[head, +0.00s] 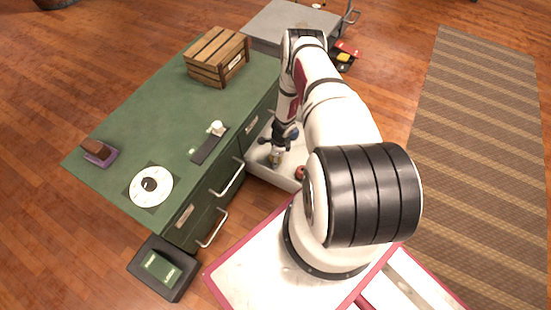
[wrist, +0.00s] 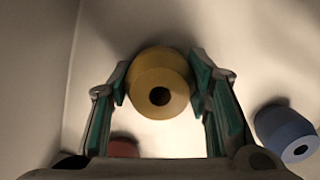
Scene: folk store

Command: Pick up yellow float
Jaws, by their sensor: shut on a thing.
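The yellow float (wrist: 160,75), rounded with a dark hole in its end, is between the two green-padded fingers of my gripper (wrist: 160,88) in the wrist view. The fingers press on it from both sides. In the head view my gripper (head: 276,150) reaches down into an open, pale-lined drawer (head: 258,168) of the green cabinet. The float is small and partly hidden there. I cannot tell whether it still touches the drawer floor.
A blue float (wrist: 286,132) lies to the right and a red thing (wrist: 124,147) lies low on the left, both in the drawer. Drawer walls stand close around my gripper. The green cabinet top (head: 150,115) holds a wooden crate (head: 217,57) and a white plate (head: 151,185).

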